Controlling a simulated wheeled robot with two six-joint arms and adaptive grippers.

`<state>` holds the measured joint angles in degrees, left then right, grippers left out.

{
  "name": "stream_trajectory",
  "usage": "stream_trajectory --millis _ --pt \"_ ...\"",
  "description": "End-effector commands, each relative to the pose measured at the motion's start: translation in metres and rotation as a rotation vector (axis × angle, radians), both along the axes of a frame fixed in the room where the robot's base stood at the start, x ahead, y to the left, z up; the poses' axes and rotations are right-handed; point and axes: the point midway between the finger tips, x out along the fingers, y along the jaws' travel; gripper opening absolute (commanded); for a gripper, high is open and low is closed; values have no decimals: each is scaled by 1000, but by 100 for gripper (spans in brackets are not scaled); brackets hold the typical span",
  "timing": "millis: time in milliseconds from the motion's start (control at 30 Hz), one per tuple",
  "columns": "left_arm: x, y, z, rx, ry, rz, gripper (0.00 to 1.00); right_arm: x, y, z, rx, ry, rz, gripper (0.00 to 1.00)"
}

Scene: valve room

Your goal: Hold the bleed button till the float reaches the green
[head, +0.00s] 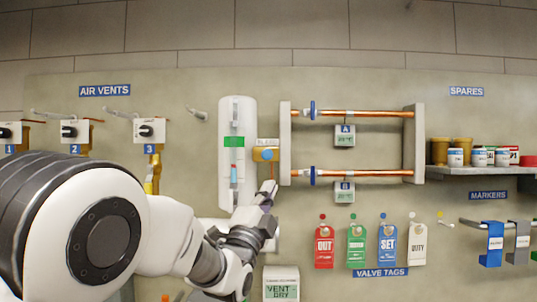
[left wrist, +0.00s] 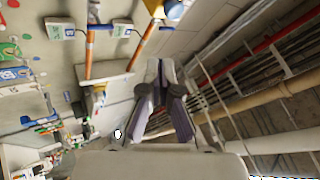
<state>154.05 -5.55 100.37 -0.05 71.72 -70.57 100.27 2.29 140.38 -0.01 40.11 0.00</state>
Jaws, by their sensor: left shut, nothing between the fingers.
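The float gauge is a tall white panel (head: 238,110) with a clear upright tube. A green band (head: 234,141) crosses the tube, and a small red float (head: 234,168) shows below the band. The bleed button (head: 267,155) is a blue round cap on a yellow box under a "BLEED" label, right of the gauge. My left gripper (head: 269,186) is shut and empty, its tips just below the box and apart from the button. Its closed fingers also show in the left wrist view (left wrist: 160,66). My right gripper is not in view.
Copper pipes (head: 360,112) with blue valve wheels run between grey posts on the right. Coloured valve tags (head: 356,245) hang below them. Air vents (head: 150,130) are at left, and a spares shelf (head: 480,171) is at right.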

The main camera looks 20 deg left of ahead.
Motion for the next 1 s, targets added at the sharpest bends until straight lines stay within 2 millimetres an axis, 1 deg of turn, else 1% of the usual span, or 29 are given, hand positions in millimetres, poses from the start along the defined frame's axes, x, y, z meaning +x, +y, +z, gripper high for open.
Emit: stream_trajectory --millis 33,100,200,233,333,667,767,867,1000 --pt "-9 -2 23 3 -29 -1 0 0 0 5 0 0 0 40" --pt "-19 -3 44 5 -60 -2 0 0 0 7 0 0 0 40" --pt "-28 -4 64 6 -89 -3 0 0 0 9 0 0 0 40" --pt "-30 -4 67 7 -94 -3 0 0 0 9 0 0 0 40" --pt "-32 -4 71 6 -102 -3 0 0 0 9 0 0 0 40" --pt "-30 -3 72 5 -100 -3 0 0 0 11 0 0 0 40" --pt "-24 -1 74 4 -101 -2 0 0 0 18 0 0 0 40" --pt "-13 2 76 3 -100 -2 0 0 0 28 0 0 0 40" --pt "7 8 77 4 -99 -3 0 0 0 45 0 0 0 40"
